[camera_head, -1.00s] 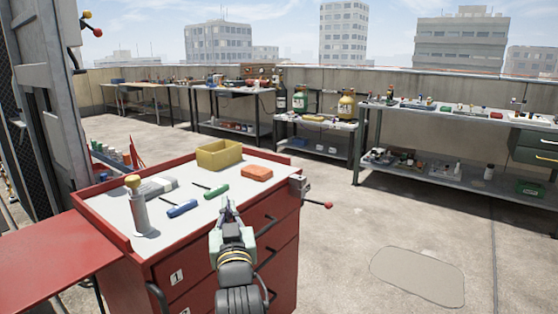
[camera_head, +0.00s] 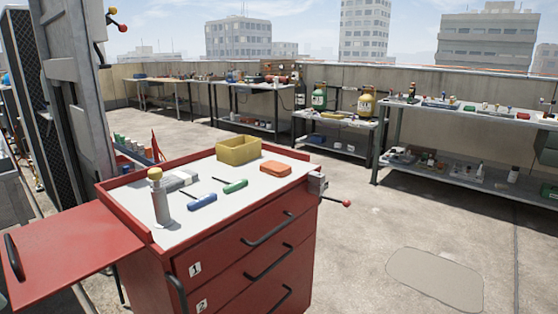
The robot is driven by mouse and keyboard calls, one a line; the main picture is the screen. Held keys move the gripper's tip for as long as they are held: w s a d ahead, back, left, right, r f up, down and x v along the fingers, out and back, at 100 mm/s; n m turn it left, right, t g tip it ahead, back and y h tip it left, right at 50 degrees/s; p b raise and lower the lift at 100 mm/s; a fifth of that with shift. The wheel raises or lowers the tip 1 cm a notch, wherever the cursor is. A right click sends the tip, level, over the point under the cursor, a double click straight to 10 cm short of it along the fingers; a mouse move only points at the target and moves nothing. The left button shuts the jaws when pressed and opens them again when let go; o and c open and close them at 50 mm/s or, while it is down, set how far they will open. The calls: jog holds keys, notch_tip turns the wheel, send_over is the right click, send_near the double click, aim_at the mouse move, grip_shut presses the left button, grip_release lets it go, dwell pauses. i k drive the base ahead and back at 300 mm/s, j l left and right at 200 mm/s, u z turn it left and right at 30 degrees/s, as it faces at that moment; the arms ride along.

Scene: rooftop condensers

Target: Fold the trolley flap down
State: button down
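The red trolley (camera_head: 232,243) stands in front of me, with black drawer handles and labels 1 and 2 on its front. Its red flap (camera_head: 65,253) sticks out on the left side, raised about level with the top. A black handle (camera_head: 13,257) is at the flap's outer left end. My gripper is out of the picture.
On the trolley top are a grey bottle (camera_head: 160,198), a yellow bin (camera_head: 238,150), an orange block (camera_head: 275,169), a blue screwdriver (camera_head: 202,202) and a green one (camera_head: 235,186). A red-knobbed lever (camera_head: 346,203) juts out right. Open floor (camera_head: 370,240) lies to the right.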

aim_at(42, 259)
jog(key=u, duration=1.25)
jog(key=j+u, duration=0.2)
jog(key=u, duration=0.15)
jog(key=j+u, duration=0.5)
jog(key=u, duration=0.15)
